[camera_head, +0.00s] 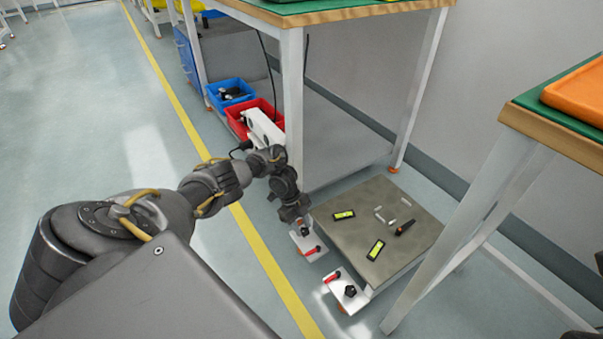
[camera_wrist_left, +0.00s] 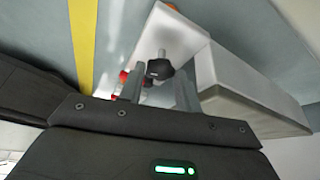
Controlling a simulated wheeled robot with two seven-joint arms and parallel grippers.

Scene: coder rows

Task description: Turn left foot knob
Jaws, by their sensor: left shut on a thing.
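A low platform with a grey-brown top (camera_head: 385,265) stands on the floor, with two white foot brackets on its near left side. The left foot bracket (camera_head: 311,254) carries a red-handled part and a dark knob. My left gripper (camera_head: 303,226) points down over this bracket. In the left wrist view, the black foot knob (camera_wrist_left: 160,69) shows between the two grey fingers of my left gripper (camera_wrist_left: 157,92), which is shut on it. The other bracket (camera_head: 336,289) holds a black knob (camera_head: 350,291) and a red handle. My right gripper is not seen.
Two green-yellow levels (camera_head: 375,249) and small loose parts lie on the platform. A table leg (camera_head: 293,110) rises close behind my left wrist. Red (camera_head: 240,122) and blue (camera_head: 230,94) bins stand beyond. Another table's legs (camera_head: 450,240) are at right. Open floor lies left.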

